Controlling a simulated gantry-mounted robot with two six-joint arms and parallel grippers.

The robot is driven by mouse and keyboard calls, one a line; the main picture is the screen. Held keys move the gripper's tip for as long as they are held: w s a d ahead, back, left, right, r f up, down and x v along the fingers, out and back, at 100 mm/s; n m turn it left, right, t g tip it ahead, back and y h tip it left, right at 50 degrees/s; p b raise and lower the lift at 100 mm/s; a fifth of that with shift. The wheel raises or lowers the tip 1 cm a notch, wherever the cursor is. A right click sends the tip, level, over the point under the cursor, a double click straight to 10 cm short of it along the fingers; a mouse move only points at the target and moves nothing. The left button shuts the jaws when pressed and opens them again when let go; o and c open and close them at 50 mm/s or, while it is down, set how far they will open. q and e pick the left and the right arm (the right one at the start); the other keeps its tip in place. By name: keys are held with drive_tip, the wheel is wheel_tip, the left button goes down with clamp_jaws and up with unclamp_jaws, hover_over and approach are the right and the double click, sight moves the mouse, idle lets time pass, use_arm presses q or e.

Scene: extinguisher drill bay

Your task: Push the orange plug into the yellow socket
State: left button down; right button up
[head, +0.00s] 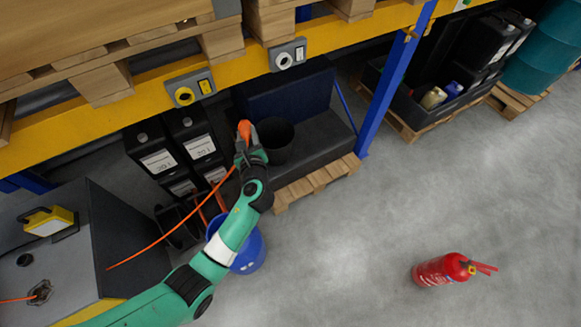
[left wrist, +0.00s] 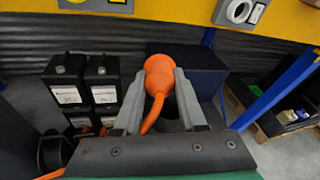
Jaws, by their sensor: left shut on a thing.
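My left gripper (head: 245,147) is shut on the orange plug (head: 244,128) and holds it in the air below the shelf beam. In the left wrist view the orange plug (left wrist: 158,78) sits between the two grey fingers (left wrist: 160,98), its front facing away from me, with its orange cable running back beneath. The yellow socket (head: 184,96) is on a grey plate on the yellow beam, up and left of the plug and apart from it. In the left wrist view only the lower part of a socket plate (left wrist: 97,5) shows at the top. My right gripper is not in view.
A second socket, white-ringed (head: 284,60), is on the beam to the right. Black canisters (head: 158,160) stand below the beam. A blue bucket (head: 250,252) is under my arm. A blue post (head: 392,80) stands right.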

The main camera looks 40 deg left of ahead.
use_arm(q)
drive_tip(key=s+a+r+n+g+y+b, duration=0.1)
drive_tip(key=s+a+r+y+b, duration=0.1)
drive_tip(key=a, duration=0.5)
drive_tip(key=s+a+r+n+g+y+b, duration=0.1)
drive_tip(key=s+a+r+n+y+b, duration=0.1)
drive_tip(key=a, duration=0.5)
wheel_tip(320, 180, up, 2)
drive_tip(key=shift+s+a+r+b, duration=0.1)
drive_tip(key=shift+s+a+b, duration=0.3)
drive_tip(key=shift+s, duration=0.45)
drive_tip(key=shift+d, duration=0.15)
drive_tip(key=shift+x, duration=0.85)
idle(0.9)
drive_tip(key=shift+c, duration=2)
unclamp_jaws()
drive_tip(key=shift+a, duration=0.3)
drive_tip(key=shift+d, duration=0.1)
